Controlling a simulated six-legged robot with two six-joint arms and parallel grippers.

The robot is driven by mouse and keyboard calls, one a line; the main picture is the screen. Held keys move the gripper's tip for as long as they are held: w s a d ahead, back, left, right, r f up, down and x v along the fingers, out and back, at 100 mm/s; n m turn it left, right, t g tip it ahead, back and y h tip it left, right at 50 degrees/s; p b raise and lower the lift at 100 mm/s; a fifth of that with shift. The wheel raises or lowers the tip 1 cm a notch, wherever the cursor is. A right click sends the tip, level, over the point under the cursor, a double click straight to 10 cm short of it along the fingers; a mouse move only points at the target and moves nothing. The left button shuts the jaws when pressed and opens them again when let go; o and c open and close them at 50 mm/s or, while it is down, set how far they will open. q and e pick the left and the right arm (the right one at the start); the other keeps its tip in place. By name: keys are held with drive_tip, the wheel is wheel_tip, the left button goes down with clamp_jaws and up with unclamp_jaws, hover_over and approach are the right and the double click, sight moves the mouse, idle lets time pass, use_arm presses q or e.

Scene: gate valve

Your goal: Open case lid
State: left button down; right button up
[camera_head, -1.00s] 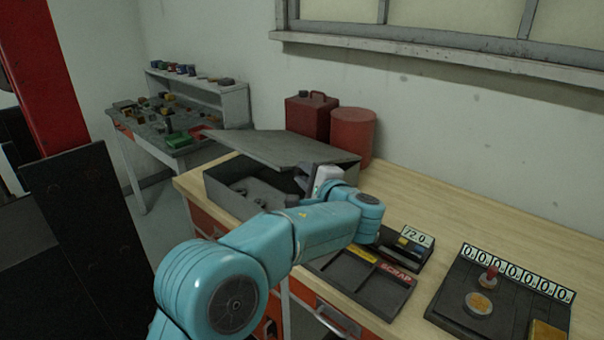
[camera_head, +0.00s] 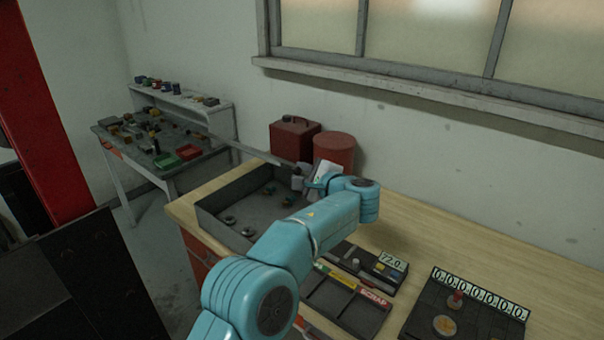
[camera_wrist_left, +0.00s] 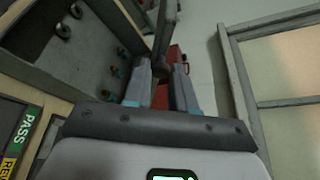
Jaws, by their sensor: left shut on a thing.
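The grey case (camera_head: 212,218) stands open on the wooden bench, with several small dark round parts inside. Its lid (camera_head: 250,152) is raised and seen nearly edge-on, a thin grey strip along the case's back side. My left gripper (camera_head: 298,180) is at the lid's right end. In the left wrist view the fingers of the left gripper (camera_wrist_left: 162,85) are shut on the lid's edge (camera_wrist_left: 165,30). The case interior (camera_wrist_left: 85,38) shows at the upper left there. My right gripper is not in view.
A red can (camera_head: 293,140) and a red drum (camera_head: 335,150) stand behind the case. A dark tray (camera_head: 340,308) and a counter board (camera_head: 465,310) lie to the right. A side table (camera_head: 180,130) with small parts stands at the back left. The bench's back right is clear.

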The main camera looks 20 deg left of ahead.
use_arm(q)
drive_tip(key=c, duration=0.9)
unclamp_jaws()
drive_tip(key=shift+c, duration=0.2)
drive_tip(key=shift+s+d, duration=0.1)
drive_tip(key=shift+d, duration=0.1)
drive_tip(key=b+v, duration=0.5)
drive_tip(key=v, duration=1)
drive_tip(key=shift+s+d, duration=0.25)
drive_tip(key=shift+s, duration=0.05)
